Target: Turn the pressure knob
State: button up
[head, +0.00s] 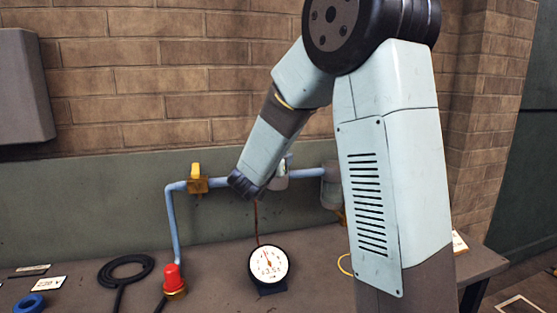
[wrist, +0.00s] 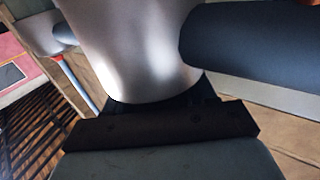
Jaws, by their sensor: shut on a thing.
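My gripper (head: 243,187) reaches down to the blue pipe on the back wall, beside the pale grey regulator body (head: 279,178). Its dark fingers are shut on the pressure knob, which they largely hide in the head view. In the wrist view a smooth grey metal form (wrist: 140,50) fills the space just beyond the dark gripper edge, with a dark rounded part to its right (wrist: 250,50). The round white pressure gauge (head: 268,263) stands on the bench below; a thin reddish line runs up from it. The knob's turn angle cannot be read.
The blue pipe (head: 177,225) carries a yellow valve (head: 196,178) left of my gripper and a clear bowl (head: 331,187) to the right. A red-topped fitting (head: 173,277), black hose coil (head: 126,271) and blue ring (head: 29,304) are on the bench.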

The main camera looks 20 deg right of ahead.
jog(key=shift+s+d+r+m+g+h, duration=0.1)
jog(key=shift+s+m+g+h, duration=0.05)
jog(key=shift+m+g+h, duration=1.1)
jog(key=shift+s+d+m+g+h, duration=0.1)
jog(key=shift+m+g+h, duration=0.9)
jog(key=shift+g, duration=0.35)
jog(key=o, duration=0.9)
jog(key=shift+o, duration=0.2)
jog(key=shift+n+t, duration=0.25)
jog(key=shift+t, duration=0.05)
